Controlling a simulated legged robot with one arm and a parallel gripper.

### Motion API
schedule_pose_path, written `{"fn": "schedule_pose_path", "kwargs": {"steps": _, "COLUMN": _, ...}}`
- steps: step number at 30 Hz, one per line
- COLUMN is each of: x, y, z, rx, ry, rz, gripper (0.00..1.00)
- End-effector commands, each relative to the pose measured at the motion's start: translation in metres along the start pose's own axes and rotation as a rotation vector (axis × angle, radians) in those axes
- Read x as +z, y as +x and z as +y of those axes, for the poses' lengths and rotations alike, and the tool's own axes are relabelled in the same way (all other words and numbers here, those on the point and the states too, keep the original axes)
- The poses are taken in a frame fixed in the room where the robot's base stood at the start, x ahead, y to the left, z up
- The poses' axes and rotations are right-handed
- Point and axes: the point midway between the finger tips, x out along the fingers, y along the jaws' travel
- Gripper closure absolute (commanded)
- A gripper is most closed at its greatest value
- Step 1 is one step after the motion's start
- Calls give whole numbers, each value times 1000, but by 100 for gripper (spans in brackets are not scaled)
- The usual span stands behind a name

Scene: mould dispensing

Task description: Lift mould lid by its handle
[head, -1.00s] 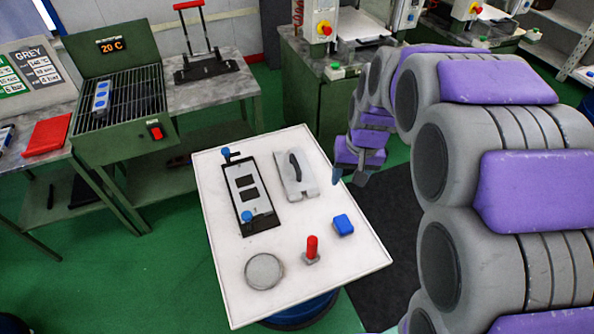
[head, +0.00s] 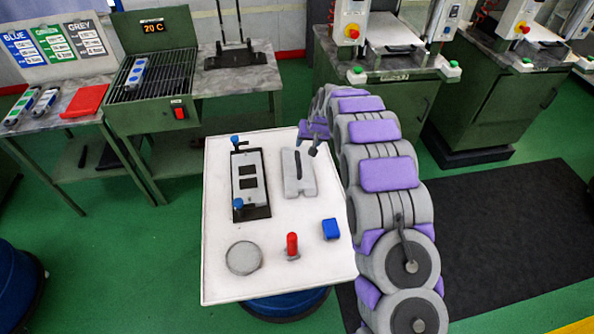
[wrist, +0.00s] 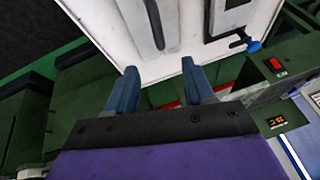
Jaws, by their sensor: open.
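The mould lid (head: 307,183) is a grey plate lying flat on the white table, with a dark upright handle (head: 298,165) along its middle. In the wrist view the lid (wrist: 168,30) and its handle (wrist: 154,24) are partly cut off at the top. My gripper (head: 308,143) is at the lid's far right end, apart from the handle. In the wrist view its two blue fingers (wrist: 160,68) are spread and empty, with the handle ahead between their lines. The mould base (head: 263,195), with a black frame and blue knobs, lies left of the lid.
On the white table (head: 222,282) are a round grey disc (head: 244,258), a red-handled tool (head: 292,245) and a blue block (head: 331,229). A green grill heater (head: 150,105) stands back left. Green press machines (head: 385,95) stand back right.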

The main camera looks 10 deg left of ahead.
Motion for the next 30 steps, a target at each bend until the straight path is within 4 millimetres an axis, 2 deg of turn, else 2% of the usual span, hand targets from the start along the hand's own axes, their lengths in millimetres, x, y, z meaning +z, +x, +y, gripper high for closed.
{"fn": "schedule_pose_path", "kwargs": {"steps": 5, "x": -6, "y": 14, "z": -1, "rx": -6, "ry": -2, "rz": 15, "gripper": 47}}
{"fn": "schedule_pose_path", "kwargs": {"steps": 15, "x": -4, "y": 69, "z": -4, "rx": -4, "ry": -3, "rz": 10, "gripper": 47}}
{"fn": "schedule_pose_path", "kwargs": {"steps": 24, "x": -4, "y": 110, "z": 2, "rx": -9, "ry": -1, "rz": 12, "gripper": 47}}
{"fn": "schedule_pose_path", "kwargs": {"steps": 30, "x": -6, "y": 127, "z": 0, "rx": -8, "ry": -1, "rz": 15, "gripper": 47}}
